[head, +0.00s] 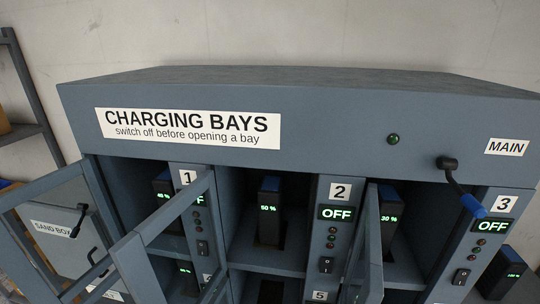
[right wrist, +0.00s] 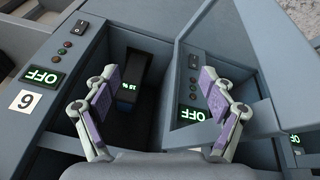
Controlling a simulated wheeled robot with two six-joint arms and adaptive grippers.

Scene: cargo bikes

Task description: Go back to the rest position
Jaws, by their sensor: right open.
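My right gripper (right wrist: 158,72) shows in the right wrist view with its two purple-padded fingers spread wide and nothing between them. It is in front of an open bay holding a dark battery (right wrist: 131,72) with a lit percentage; the fingers look apart from it, though the exact gap cannot be told. Neither gripper shows in the head view, and my left gripper is out of sight. The head view shows the grey charging cabinet (head: 330,100) with the main lever (head: 463,188), its blue handle tilted down to the right. Displays at bays 2 and 3 read OFF.
Open framed doors jut out from the cabinet, one at left (head: 150,225) and one at middle (head: 370,245). Batteries stand in several bays, such as one at 50 % (head: 269,210). A sand box (head: 65,235) stands at left. A battery (head: 505,270) shows at lower right.

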